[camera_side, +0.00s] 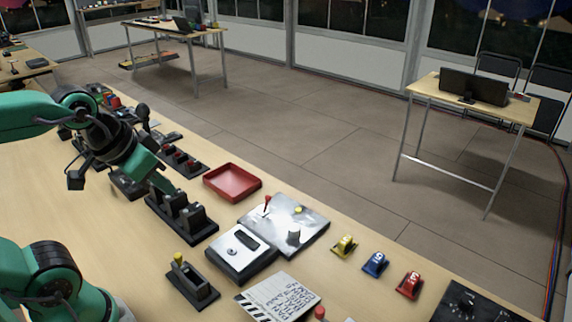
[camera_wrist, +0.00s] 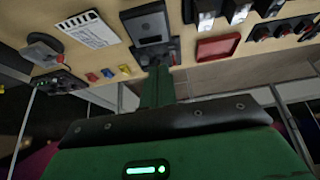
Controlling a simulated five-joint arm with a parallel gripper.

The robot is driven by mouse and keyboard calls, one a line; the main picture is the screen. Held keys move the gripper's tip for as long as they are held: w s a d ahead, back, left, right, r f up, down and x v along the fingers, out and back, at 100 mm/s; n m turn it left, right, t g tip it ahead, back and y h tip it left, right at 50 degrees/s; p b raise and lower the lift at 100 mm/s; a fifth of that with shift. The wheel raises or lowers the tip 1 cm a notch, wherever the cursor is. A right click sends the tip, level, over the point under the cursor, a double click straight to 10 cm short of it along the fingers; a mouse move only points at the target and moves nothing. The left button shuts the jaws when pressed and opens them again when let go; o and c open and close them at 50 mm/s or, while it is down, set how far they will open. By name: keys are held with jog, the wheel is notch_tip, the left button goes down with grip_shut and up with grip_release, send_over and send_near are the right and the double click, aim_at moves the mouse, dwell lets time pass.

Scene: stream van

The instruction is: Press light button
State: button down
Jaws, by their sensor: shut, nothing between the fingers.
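No control is legibly marked as the light button. A metal panel (camera_side: 291,217) has a red-tipped lever, a small yellow button (camera_side: 298,210) and a black knob (camera_side: 293,238). In front of it is a box (camera_side: 240,252) with a small round button and a dark slot; it also shows in the wrist view (camera_wrist: 148,26). My gripper (camera_side: 172,190) is shut and empty, above the row of black switches (camera_side: 181,217), left of the panel. In the wrist view my green fingers (camera_wrist: 157,82) overlap the metal panel, hiding part of it.
A red tray (camera_side: 233,182) lies behind the switches. Yellow (camera_side: 344,245), blue (camera_side: 375,263) and red (camera_side: 409,284) units stand right of the panel. A clapperboard (camera_side: 278,299) and a yellow-tipped lever unit (camera_side: 191,279) are in front. Bare tabletop (camera_side: 80,200) lies at left.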

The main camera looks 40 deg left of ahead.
jog(key=shift+w+r, duration=0.15)
dwell(0.4)
jog(key=w, duration=0.2)
jog(key=g, duration=0.6)
send_over(298, 209)
notch_tip(298, 209, down, 8)
jog(key=shift+f, duration=0.25)
jog(key=shift+f, duration=0.1)
dwell(0.5)
notch_tip(298, 209, down, 14)
jog(key=shift+r, duration=0.1)
dwell(0.7)
